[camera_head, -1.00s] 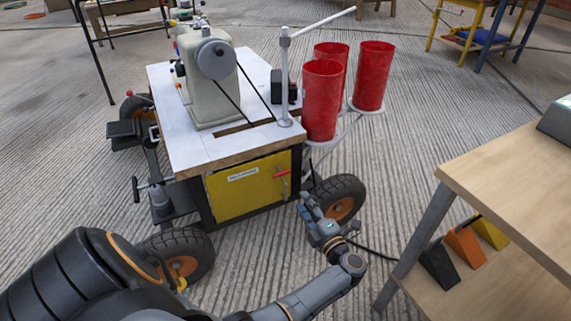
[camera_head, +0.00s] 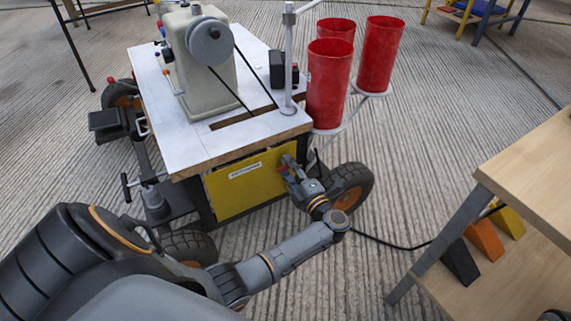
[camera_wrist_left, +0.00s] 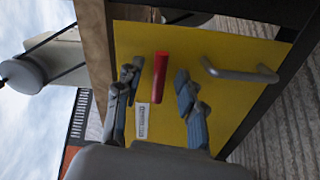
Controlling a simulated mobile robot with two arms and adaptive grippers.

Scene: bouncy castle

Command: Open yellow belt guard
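The yellow belt guard (camera_head: 238,190) is a flat panel under the front edge of the sewing-machine cart, and it looks shut. It also fills the middle of the left wrist view (camera_wrist_left: 215,50). A red lever (camera_wrist_left: 160,77) and a grey bar handle (camera_wrist_left: 241,73) sit on the panel. My left gripper (camera_head: 287,165) is at the panel's upper right and hides the lever in the head view. In the left wrist view my left gripper (camera_wrist_left: 157,82) is open, with one finger on each side of the red lever. I see no clear finger contact. My right gripper is not in view.
The white-topped cart (camera_head: 165,130) carries a sewing machine (camera_head: 203,75). Red cylinders (camera_head: 329,90) stand on its right. A wheel (camera_head: 350,188) is close beside my left gripper. A wooden table (camera_head: 540,165) is at the right. A black cable (camera_head: 390,244) lies on the floor between.

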